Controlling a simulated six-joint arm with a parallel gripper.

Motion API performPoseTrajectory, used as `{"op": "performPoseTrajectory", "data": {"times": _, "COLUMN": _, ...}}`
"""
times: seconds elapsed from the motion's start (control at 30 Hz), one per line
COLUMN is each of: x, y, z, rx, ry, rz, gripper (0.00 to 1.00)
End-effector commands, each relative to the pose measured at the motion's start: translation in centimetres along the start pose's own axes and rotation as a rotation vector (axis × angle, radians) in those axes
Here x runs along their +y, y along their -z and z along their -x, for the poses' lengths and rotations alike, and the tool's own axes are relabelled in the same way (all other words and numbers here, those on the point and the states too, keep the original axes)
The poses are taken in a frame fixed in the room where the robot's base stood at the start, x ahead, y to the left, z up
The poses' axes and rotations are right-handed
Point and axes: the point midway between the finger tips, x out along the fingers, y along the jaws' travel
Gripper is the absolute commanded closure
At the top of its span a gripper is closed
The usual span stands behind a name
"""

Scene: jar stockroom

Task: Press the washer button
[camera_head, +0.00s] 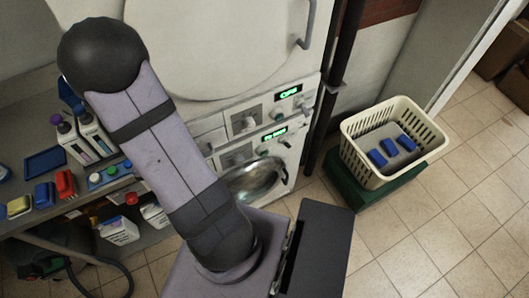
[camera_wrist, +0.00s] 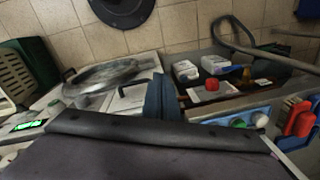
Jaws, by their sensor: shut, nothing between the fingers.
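The stacked front-loading machines stand at the middle of the head view. The lower one, the washer (camera_head: 264,152), has a round glass door (camera_head: 253,182), knobs and a green-lit display (camera_head: 273,135). Which small control is its button is too small to tell. In the wrist view, the glass door (camera_wrist: 100,75) lies at the left, with the lit display (camera_wrist: 30,126) below left of it. My gripper (camera_wrist: 161,84) shows as dark blue-grey fingers, shut and empty, right of the door. In the head view my arm hides part of the washer's left side, and I cannot make out the gripper.
A shelf (camera_head: 30,213) at the left holds bottles, brushes and a box with coloured round buttons (camera_head: 108,176). A cream basket (camera_head: 393,140) with blue items stands on a green base to the right. A dark pipe (camera_head: 328,100) runs beside the machines.

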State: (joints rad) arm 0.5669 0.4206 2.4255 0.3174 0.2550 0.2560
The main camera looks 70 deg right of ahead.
Motion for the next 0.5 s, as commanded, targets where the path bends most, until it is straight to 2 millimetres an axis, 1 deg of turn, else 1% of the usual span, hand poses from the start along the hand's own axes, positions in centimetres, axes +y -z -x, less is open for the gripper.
{"op": "performPoseTrajectory", "data": {"times": 0.03, "x": 1.7, "y": 1.2, "z": -0.9, "rx": 0.005, "ry": -0.009, "rz": -0.118, "gripper": 1.0}}
{"op": "performPoseTrajectory", "data": {"times": 0.1, "x": 3.9, "y": 2.6, "z": -2.2, "rx": 0.023, "ry": -0.018, "rz": -0.267, "gripper": 1.0}}
{"op": "performPoseTrajectory", "data": {"times": 0.17, "x": 6.0, "y": 3.6, "z": -3.3, "rx": 0.04, "ry": -0.029, "rz": -0.393, "gripper": 1.0}}
{"op": "performPoseTrajectory", "data": {"times": 0.23, "x": 8.5, "y": 4.5, "z": -4.5, "rx": 0.059, "ry": -0.046, "rz": -0.536, "gripper": 1.0}}
{"op": "performPoseTrajectory", "data": {"times": 0.37, "x": 13.4, "y": 5.1, "z": -6.7, "rx": 0.095, "ry": -0.086, "rz": -0.781, "gripper": 1.0}}
{"op": "performPoseTrajectory", "data": {"times": 0.4, "x": 14.9, "y": 5.1, "z": -7.2, "rx": 0.106, "ry": -0.1, "rz": -0.85, "gripper": 1.0}}
{"op": "performPoseTrajectory", "data": {"times": 0.47, "x": 17.1, "y": 4.8, "z": -8.1, "rx": 0.122, "ry": -0.122, "rz": -0.947, "gripper": 1.0}}
{"op": "performPoseTrajectory", "data": {"times": 0.5, "x": 18.5, "y": 4.7, "z": -8.7, "rx": 0.137, "ry": -0.137, "rz": -1.003, "gripper": 1.0}}
